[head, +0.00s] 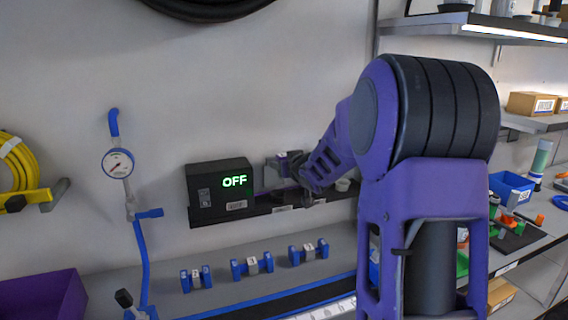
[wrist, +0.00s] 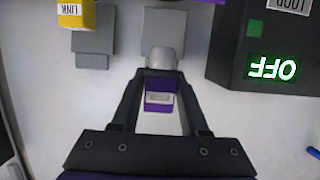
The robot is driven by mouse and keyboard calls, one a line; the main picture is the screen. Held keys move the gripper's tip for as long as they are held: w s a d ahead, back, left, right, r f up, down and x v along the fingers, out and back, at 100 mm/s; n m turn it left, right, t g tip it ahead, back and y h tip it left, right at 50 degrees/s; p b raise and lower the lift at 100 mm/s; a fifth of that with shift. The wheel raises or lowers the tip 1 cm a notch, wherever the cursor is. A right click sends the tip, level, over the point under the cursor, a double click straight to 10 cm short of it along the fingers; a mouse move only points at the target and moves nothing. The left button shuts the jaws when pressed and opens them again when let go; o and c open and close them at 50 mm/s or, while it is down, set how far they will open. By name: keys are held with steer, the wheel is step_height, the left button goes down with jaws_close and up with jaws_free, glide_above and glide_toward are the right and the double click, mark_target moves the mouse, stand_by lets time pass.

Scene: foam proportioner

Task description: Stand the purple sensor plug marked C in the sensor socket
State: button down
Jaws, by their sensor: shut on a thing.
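In the wrist view, my gripper (wrist: 160,76) is shut on a small purple plug (wrist: 159,108) with a pale label. I cannot read its letter. A rounded grey piece (wrist: 162,58) shows just past the fingertips, in front of a grey block (wrist: 164,30); I cannot tell whether it touches the block or whether this is the sensor socket. In the head view, my gripper (head: 296,174) is at the wall shelf, right of the black box, and mostly hides the plug and what is behind it.
The black box (head: 205,192) shows a green OFF. A yellow part marked LINK (wrist: 74,13) is on a neighbouring grey block (wrist: 91,42). Several blue holders (head: 252,265) stand on the counter below. A gauge on a blue pipe (head: 118,164) is at left.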

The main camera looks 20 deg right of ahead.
steer(key=shift+w+a+f+b, duration=0.1)
steer(key=shift+w+f+b, duration=0.45)
steer(key=shift+f, duration=0.65)
steer(key=shift+w+f+b, duration=0.55)
steer(key=shift+f+b, duration=0.05)
steer(key=shift+f, duration=0.6)
steer(key=shift+w+a+f+b, duration=0.1)
steer(key=shift+w+f+b, duration=0.45)
steer(key=shift+f, duration=0.65)
steer(key=shift+f+b, duration=0.45)
steer(key=shift+f, duration=0.2)
steer(key=c, duration=0.7)
jaws_free()
steer(key=shift+p+v, duration=1.15)
steer(key=shift+v, duration=4.4)
